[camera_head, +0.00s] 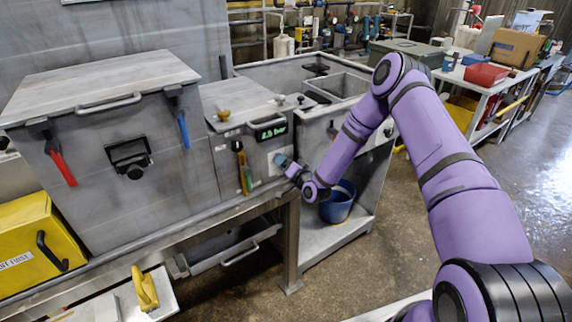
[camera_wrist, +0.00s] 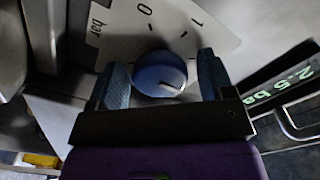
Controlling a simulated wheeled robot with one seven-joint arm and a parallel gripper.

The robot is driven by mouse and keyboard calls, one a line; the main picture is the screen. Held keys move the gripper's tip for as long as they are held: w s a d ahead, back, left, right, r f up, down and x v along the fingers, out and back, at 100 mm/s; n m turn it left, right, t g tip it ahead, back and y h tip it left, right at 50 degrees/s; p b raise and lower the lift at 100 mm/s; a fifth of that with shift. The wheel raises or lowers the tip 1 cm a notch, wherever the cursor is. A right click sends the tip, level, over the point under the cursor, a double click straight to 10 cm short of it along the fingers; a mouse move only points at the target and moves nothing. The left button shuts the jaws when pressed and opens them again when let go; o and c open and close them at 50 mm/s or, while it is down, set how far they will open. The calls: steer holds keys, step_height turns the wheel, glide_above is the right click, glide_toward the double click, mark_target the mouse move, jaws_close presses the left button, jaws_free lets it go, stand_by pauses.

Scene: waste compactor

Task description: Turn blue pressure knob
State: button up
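The blue pressure knob (camera_wrist: 160,73) sits on a pale dial plate (camera_wrist: 120,30) marked "bar", "0" and "1". A white mark on its face points to the lower right. In the wrist view my gripper (camera_wrist: 162,78) is open, one finger on each side of the knob. The left finger is very close to it and a small gap shows at the right; contact is unclear. In the head view my gripper (camera_head: 283,163) is at the front of the grey control box (camera_head: 225,150), hiding the knob. A green display (camera_wrist: 280,90) reads about 2.5.
Left of the control box is a large grey bin (camera_head: 120,150) with a red handle (camera_head: 62,166) and a blue handle (camera_head: 183,130). A small coloured gauge (camera_head: 243,170) is beside my gripper. A blue bucket (camera_head: 338,203) stands below right. The floor at right is open.

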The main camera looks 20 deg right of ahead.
steer(key=v, duration=1)
steer(key=shift+s, duration=0.4)
steer(key=shift+d, duration=0.1)
steer(key=shift+r, duration=0.1)
